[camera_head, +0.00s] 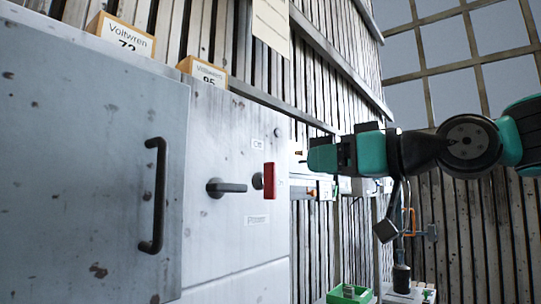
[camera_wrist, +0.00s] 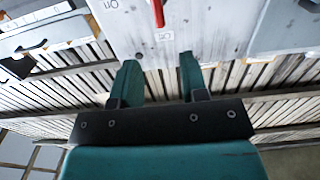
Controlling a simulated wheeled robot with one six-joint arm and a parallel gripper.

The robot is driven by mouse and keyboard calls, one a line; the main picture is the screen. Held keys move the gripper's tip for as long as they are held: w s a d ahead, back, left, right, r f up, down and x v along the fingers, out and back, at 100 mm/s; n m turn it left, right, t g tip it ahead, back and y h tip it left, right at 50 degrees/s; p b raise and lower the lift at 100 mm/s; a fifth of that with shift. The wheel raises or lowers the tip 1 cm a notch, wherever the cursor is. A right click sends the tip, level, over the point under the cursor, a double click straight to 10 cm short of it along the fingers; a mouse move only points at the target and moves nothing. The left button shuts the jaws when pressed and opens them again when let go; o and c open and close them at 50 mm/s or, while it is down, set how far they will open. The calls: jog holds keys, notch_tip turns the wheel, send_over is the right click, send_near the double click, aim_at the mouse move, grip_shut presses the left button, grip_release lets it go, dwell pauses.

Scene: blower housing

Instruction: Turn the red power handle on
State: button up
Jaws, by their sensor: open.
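In the wrist view the red handle (camera_wrist: 157,12) shows at the top edge, partly cut off. My gripper (camera_head: 312,160) is to the right of the handle in the head view, apart from it. In the wrist view my gripper (camera_wrist: 159,70) has its two teal fingers spread with nothing between them. The handle lies beyond the fingertips, roughly in line with the gap.
A black lever (camera_head: 226,187) sits left of the red handle. A black bar handle (camera_head: 155,195) sticks out from the nearer door. Boxes (camera_head: 122,38) stand on top of the cabinets. A green bin (camera_head: 349,295) is low at the right. Slatted wood walls stand behind.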

aim_at(275, 166)
jog(key=p+x, duration=0.4)
jog(key=x, duration=0.6)
jog(key=shift+a+r, duration=0.1)
jog(key=shift+r, duration=0.05)
jog(key=shift+w+a+p, duration=0.35)
jog(key=shift+w+a, duration=0.05)
jog(key=shift+a, duration=0.05)
jog(key=shift+d, duration=0.1)
grip_shut()
